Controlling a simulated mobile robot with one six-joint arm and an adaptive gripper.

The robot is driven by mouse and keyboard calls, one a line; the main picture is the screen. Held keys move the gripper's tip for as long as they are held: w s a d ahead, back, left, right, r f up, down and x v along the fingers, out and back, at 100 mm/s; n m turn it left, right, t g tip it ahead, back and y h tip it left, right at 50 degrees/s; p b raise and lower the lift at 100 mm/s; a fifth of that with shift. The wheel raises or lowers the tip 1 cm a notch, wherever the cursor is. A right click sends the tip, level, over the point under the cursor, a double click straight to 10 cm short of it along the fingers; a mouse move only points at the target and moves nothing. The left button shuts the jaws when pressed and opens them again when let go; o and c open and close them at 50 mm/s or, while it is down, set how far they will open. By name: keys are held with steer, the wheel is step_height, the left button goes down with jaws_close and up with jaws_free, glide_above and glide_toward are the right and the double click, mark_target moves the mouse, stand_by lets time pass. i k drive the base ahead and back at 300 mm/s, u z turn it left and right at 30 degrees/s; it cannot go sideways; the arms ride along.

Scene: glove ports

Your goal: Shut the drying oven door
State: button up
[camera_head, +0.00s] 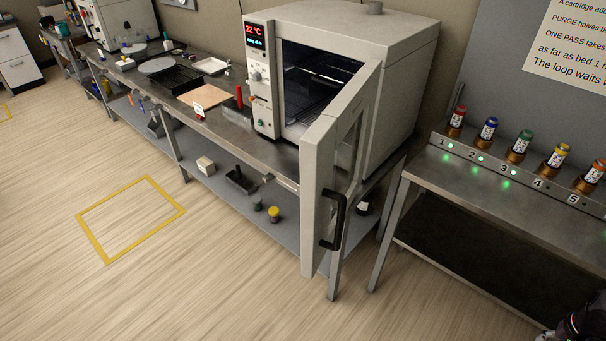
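The drying oven (405,45) is a light grey box on a steel bench, with a red display reading 22 °C on its left front panel. Its door (317,205) stands wide open, swung out past the bench's front edge, hinged on the oven's right side. The door has a window and a black handle (335,222) on its outer face. The dark oven chamber (308,80) with a rack shows through the opening. My gripper is not clearly seen; a dark part at the bottom right corner is cut off by the frame.
The steel bench (222,125) holds trays, a brown board and small items left of the oven. Its lower shelf (225,190) carries several small things. A second bench (480,175) with numbered coloured cartridges stands at right. The wooden floor in front is clear, with a yellow outlined rectangle (95,240).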

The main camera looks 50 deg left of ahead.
mark_target(332, 152)
steer(key=u, duration=0.15)
steer(key=k, duration=0.15)
steer(key=u, duration=1.65)
steer(key=k, duration=0.95)
steer(key=z, duration=0.15)
steer(key=i, duration=0.8)
steer(key=u, duration=0.05)
